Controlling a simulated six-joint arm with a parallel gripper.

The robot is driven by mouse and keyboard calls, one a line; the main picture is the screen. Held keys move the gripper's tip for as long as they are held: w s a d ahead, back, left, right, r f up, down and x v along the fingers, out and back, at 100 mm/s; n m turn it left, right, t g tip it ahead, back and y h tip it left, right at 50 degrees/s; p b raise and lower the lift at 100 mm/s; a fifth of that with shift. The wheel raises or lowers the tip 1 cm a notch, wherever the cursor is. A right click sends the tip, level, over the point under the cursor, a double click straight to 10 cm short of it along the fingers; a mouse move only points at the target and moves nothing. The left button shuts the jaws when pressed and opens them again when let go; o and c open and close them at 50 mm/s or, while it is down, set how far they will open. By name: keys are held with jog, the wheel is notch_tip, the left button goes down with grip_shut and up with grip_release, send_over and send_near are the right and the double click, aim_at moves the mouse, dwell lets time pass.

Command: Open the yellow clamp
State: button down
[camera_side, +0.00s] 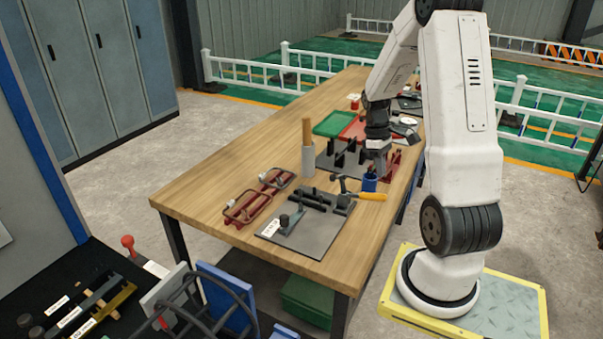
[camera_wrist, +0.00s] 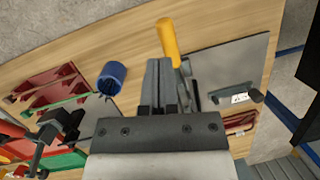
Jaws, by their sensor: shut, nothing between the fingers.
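The yellow clamp has a yellow-orange handle (camera_side: 371,196) that lies roughly level and points right, past the edge of its grey plate (camera_side: 290,232). In the wrist view the handle (camera_wrist: 168,40) shows just beyond my fingers, and its dark metal linkage runs down beside them, partly hidden. My gripper (camera_side: 378,160) is shut and empty. It hangs above and behind the handle in the side view, near the blue cup. In the wrist view my gripper (camera_wrist: 160,68) points toward the handle's lower end; whether it touches the clamp I cannot tell.
A blue cup (camera_side: 369,181) stands close behind the handle. A black fixture (camera_side: 343,157) and a red rack (camera_wrist: 55,88) are near my gripper. Red-brown clamps (camera_side: 247,206) lie left of the plate. A beige cylinder (camera_side: 308,155) stands upright.

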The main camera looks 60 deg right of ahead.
jog(key=s+d+r, duration=0.1)
jog(key=s+r, duration=0.3)
jog(key=r, duration=0.3)
jog(key=shift+s+r, duration=0.25)
jog(key=shift+r, duration=0.05)
jog(key=shift+d, duration=0.1)
jog(key=w+a+f+n+t+h, duration=0.1)
jog(key=w+a+f+t, duration=0.15)
jog(key=w+a, duration=0.65)
jog(key=w+a+f+n+t+h, duration=0.1)
jog(key=w+a+f, duration=0.3)
jog(key=a, duration=1)
jog(key=a+t, duration=0.2)
jog(key=a, duration=0.6)
jog(key=shift+w+a+f, duration=0.2)
jog(key=shift+w+a, duration=0.15)
